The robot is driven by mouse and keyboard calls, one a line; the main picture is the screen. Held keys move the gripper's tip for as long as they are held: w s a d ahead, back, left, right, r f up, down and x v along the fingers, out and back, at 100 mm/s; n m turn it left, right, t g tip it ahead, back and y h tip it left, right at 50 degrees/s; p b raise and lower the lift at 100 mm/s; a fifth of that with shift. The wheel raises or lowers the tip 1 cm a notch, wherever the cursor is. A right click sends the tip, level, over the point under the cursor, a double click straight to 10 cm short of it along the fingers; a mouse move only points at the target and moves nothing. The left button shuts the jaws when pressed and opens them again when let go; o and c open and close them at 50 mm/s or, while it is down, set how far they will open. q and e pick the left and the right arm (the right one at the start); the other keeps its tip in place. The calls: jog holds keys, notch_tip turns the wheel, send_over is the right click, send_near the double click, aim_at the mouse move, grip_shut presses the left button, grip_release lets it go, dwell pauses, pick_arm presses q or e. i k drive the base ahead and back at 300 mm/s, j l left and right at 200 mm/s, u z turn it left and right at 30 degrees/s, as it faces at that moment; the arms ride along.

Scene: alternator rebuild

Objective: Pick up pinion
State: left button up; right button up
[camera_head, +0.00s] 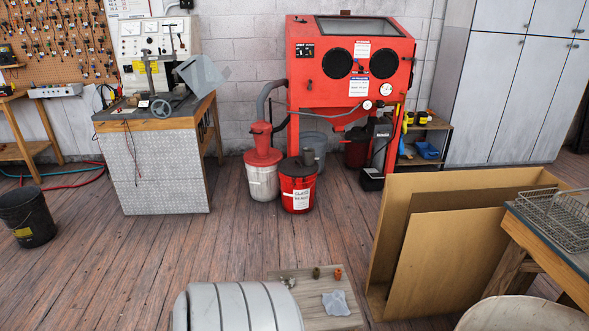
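I cannot identify the pinion with certainty. A small silvery metal piece (288,281) lies on the left part of a low wooden surface (300,272) at the bottom centre, and it is too small to name surely. On the same surface are a small dark piece (316,272), a small orange-red piece (338,273) and a crumpled clear or pale bag (335,303). Neither of my grippers is in view.
A rounded grey ribbed shape (240,308) hides the surface's left part. Large cardboard sheets (445,245) lean at the right beside a table with a wire basket (556,222). A red blasting cabinet (345,75) and buckets (298,185) stand behind. The middle floor is clear.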

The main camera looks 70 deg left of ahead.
aim_at(337, 272)
jog(key=u, duration=2.05)
